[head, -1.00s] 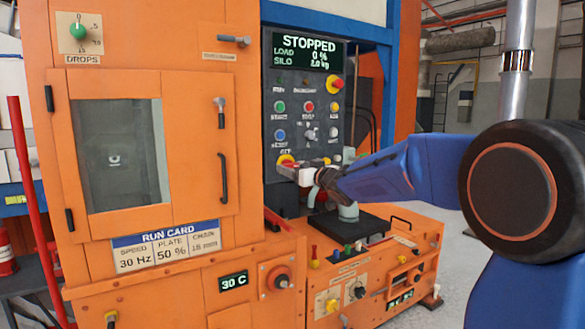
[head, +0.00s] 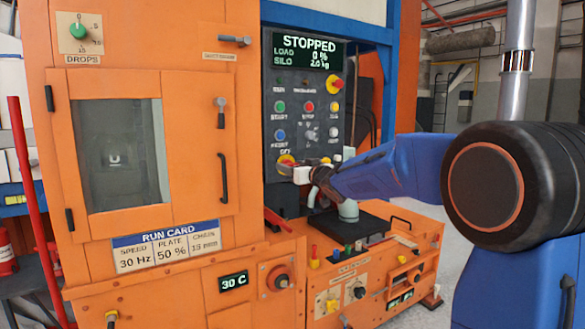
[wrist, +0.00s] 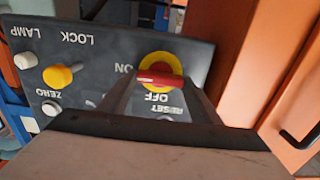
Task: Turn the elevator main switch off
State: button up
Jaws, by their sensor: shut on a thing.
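The main switch (wrist: 160,68) is a yellow disc with a red handle, low on the dark control panel. In the wrist view, which shows the panel upside down, its red handle (wrist: 158,78) lies nearly level. The ON mark is at the disc's left and the OFF mark just below it. My gripper (wrist: 160,88) is shut on the red handle, with a finger at each side. In the head view my gripper (head: 298,173) is at the switch (head: 285,160) and partly covers it.
The control panel (head: 292,90) has several buttons above the switch, and its display (head: 307,50) reads STOPPED. A yellow knob (wrist: 58,76) and white buttons sit beside the switch in the wrist view. An orange cabinet (head: 150,240) stands left, and a low orange box (head: 410,250) is below my arm.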

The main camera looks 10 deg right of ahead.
jog(key=shift+n, duration=0.3)
jog(key=n, duration=1.7)
jog(key=shift+s+a+f, duration=0.1)
jog(key=shift+a+f, duration=0.1)
jog(key=shift+f, duration=0.1)
jog(key=shift+n, duration=0.3)
jog(key=o, duration=1.1)
